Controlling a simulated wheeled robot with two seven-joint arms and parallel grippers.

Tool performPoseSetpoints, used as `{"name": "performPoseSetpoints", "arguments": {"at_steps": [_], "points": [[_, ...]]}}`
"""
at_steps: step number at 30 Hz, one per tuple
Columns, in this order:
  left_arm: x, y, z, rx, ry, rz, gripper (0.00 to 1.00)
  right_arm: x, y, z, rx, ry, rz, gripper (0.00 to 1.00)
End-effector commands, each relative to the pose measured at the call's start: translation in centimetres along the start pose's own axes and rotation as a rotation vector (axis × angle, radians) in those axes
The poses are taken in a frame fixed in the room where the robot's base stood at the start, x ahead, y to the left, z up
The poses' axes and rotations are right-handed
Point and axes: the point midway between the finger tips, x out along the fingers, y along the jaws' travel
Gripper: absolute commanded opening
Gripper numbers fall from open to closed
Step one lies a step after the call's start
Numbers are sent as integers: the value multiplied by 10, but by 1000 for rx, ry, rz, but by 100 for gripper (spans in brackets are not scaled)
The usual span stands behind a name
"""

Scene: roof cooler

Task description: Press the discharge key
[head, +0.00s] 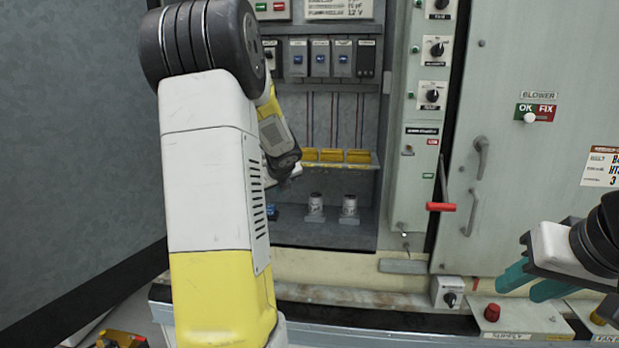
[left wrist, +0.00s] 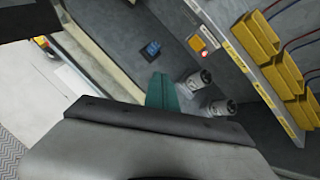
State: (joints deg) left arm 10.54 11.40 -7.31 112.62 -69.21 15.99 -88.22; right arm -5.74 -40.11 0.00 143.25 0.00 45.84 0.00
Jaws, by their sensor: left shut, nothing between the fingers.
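No label in view is legible enough for me to identify the discharge key. In the left wrist view, a small orange unit (left wrist: 207,38) with a lit red spot sits on the cabinet wall beside the yellow-edged rack. A small blue item (left wrist: 151,48) lies on the cabinet floor. My left gripper shows as teal fingers (left wrist: 164,92), shut and empty, apart from both and close to two white cylinders. In the head view my left arm hides most of this corner and the fingertips. My right gripper (head: 535,283) is at the right, open and empty, before the cabinet's lower edge.
Two white capped cylinders (head: 349,206) stand on the cabinet floor. Yellow trays (head: 332,156) hang above them. A red-handled lever (head: 441,207) sticks out from the narrow panel at right. The closed door (head: 540,200) carries a BLOWER sign. A red button (head: 492,312) is on the front ledge.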

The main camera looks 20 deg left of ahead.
Motion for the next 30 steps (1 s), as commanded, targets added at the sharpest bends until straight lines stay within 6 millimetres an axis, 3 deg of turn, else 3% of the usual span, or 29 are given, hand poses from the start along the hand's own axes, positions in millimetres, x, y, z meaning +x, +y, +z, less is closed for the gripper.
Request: {"name": "performPoseSetpoints", "arguments": {"at_steps": [15, 30], "points": [[47, -33, 34, -1, 0, 2, 0, 0, 0, 0, 0, 0, 0, 36], [53, -38, 39, -1, 0, 1, 0, 0, 0, 0, 0, 0, 0, 36]]}}
